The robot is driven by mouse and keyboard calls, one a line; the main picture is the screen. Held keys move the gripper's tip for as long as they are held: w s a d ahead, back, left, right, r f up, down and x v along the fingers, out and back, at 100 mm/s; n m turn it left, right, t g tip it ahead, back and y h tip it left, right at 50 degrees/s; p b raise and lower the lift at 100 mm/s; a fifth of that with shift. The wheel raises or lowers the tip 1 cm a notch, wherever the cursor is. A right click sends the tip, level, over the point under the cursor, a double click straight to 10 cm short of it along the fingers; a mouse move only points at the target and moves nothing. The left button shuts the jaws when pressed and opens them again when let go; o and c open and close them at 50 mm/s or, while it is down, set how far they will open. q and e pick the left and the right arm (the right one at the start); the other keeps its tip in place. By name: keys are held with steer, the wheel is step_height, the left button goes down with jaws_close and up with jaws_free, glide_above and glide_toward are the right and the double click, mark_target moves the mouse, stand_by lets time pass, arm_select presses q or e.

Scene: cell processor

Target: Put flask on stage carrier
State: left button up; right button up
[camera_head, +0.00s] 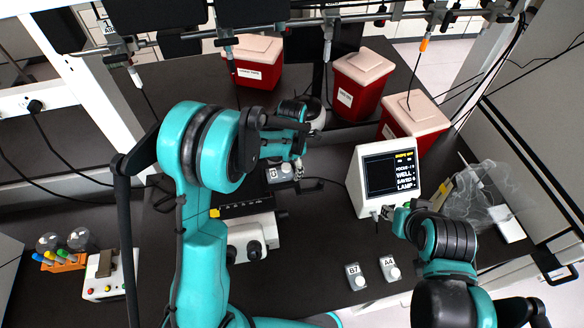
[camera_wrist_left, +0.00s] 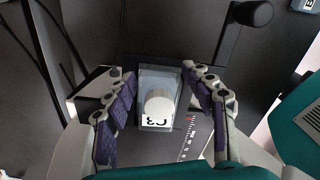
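A small clear flask with a white cap and a C3 label (camera_wrist_left: 158,98) is between the fingers of my left gripper (camera_wrist_left: 160,85) in the left wrist view. The fingers stand apart on both sides, with narrow gaps showing. In the head view the flask (camera_head: 281,173) shows just below my left gripper (camera_head: 288,150), partly hidden by it. It is over the dark stage area of the microscope (camera_head: 252,236), near a printed scale; I cannot tell whether it rests fully in the carrier. My right gripper (camera_head: 385,213) is beside the display box; its fingers are too small to read.
A display box (camera_head: 365,199) stands right of the stage. Flasks B7 (camera_head: 356,277) and A4 (camera_head: 390,270) stand on the dark bench in front. Red bins (camera_head: 360,84) line the back. A control box (camera_head: 107,283) and tube rack (camera_head: 60,262) are at left.

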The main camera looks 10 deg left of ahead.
arm_select(q)
steer(key=shift+o, duration=0.7)
steer(key=shift+f, duration=0.15)
steer(key=shift+w, duration=0.2)
steer(key=shift+s, duration=0.1)
